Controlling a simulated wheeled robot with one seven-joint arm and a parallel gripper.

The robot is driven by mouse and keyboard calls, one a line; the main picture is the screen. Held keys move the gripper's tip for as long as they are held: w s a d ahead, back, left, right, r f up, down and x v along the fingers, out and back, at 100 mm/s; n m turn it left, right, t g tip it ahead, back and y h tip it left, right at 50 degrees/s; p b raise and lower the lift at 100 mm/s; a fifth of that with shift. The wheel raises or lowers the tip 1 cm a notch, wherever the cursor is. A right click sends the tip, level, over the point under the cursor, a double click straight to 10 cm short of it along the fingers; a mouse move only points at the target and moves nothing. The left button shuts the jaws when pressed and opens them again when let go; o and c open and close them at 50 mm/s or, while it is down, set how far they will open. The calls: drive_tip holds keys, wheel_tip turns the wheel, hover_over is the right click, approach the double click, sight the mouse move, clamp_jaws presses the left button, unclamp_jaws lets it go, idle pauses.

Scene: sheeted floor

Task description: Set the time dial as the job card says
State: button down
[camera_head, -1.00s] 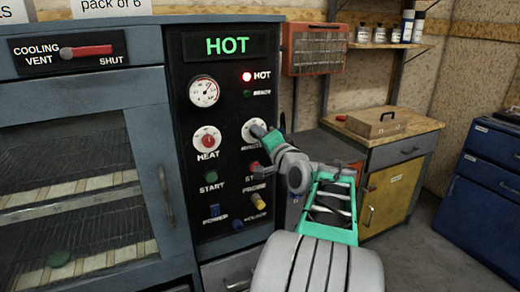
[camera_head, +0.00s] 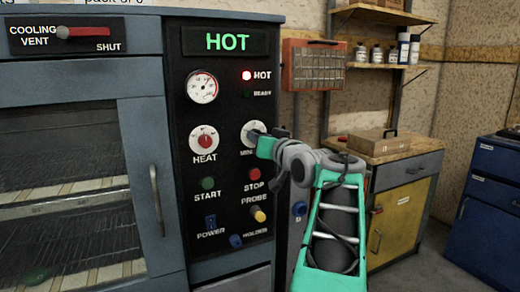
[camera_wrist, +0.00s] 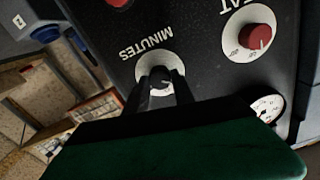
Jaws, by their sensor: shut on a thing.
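The time dial (camera_head: 252,131), marked MINUTES, is a white disc with a dark knob on the black oven panel. It also shows in the wrist view (camera_wrist: 153,66), upside down. My gripper (camera_head: 262,140) reaches it from the right and is shut on the knob. In the wrist view, my two dark fingers (camera_wrist: 165,88) are on either side of the knob. My gripper hides much of the dial in the head view, so its setting cannot be read. No job card can be read in these views.
The HEAT dial (camera_head: 204,140) with a red knob sits left of the time dial. START (camera_head: 208,184) and STOP (camera_head: 254,174) buttons lie below. A display (camera_head: 227,42) reads HOT and the red HOT lamp (camera_head: 247,76) is lit. The cooling vent lever (camera_head: 84,31) points to SHUT.

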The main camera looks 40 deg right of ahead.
drive_tip(key=shift+f+n+b, duration=0.15)
drive_tip(key=shift+n+b, duration=0.45)
drive_tip(key=shift+n, duration=0.2)
drive_tip(key=c, duration=1.1)
unclamp_jaws()
drive_tip(key=shift+o, duration=0.2)
drive_tip(key=v, duration=0.7)
drive_tip(key=shift+s+a, duration=0.2)
drive_tip(key=shift+s, duration=0.15)
